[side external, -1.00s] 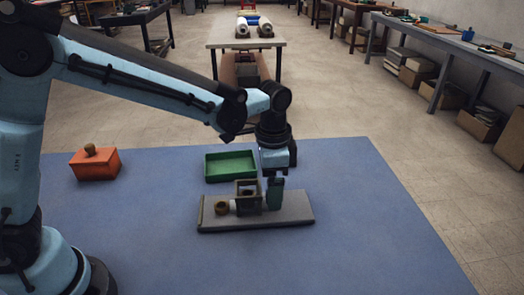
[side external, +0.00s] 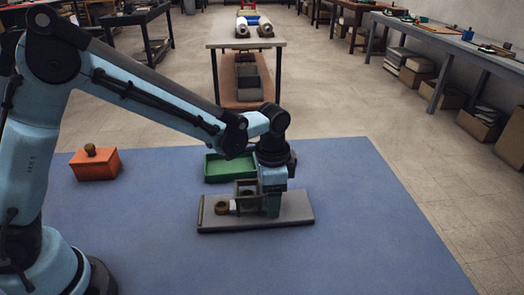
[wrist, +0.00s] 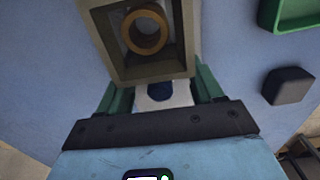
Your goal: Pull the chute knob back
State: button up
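The chute fixture stands on a flat grey-brown board (side external: 290,212). It has a square frame (side external: 246,188), which also shows at the top of the wrist view (wrist: 175,62). A brass ring (side external: 221,208) sits at its left end; a brass ring also shows through the frame in the wrist view (wrist: 146,30). My gripper (side external: 272,208) is low over the board, just right of the frame. In the wrist view its green fingers stand apart, either side of a pale piece with a dark blue round knob-like part (wrist: 160,92). Contact with it cannot be told.
A green open tray (side external: 225,170) lies behind the fixture, close to my wrist. An orange box with a knob on top (side external: 95,165) stands at the left. A dark block (wrist: 288,86) shows at the wrist view's right. The blue mat (side external: 370,220) is clear at right.

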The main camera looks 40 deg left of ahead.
aim_at(302, 203)
jog(key=c, duration=0.9)
jog(key=shift+o, duration=0.2)
jog(key=shift+w+d, duration=2.6)
jog(key=shift+d, duration=0.05)
jog(key=o, duration=1.5)
notch_tip(302, 203, up, 7)
jog(key=shift+a+r, duration=0.1)
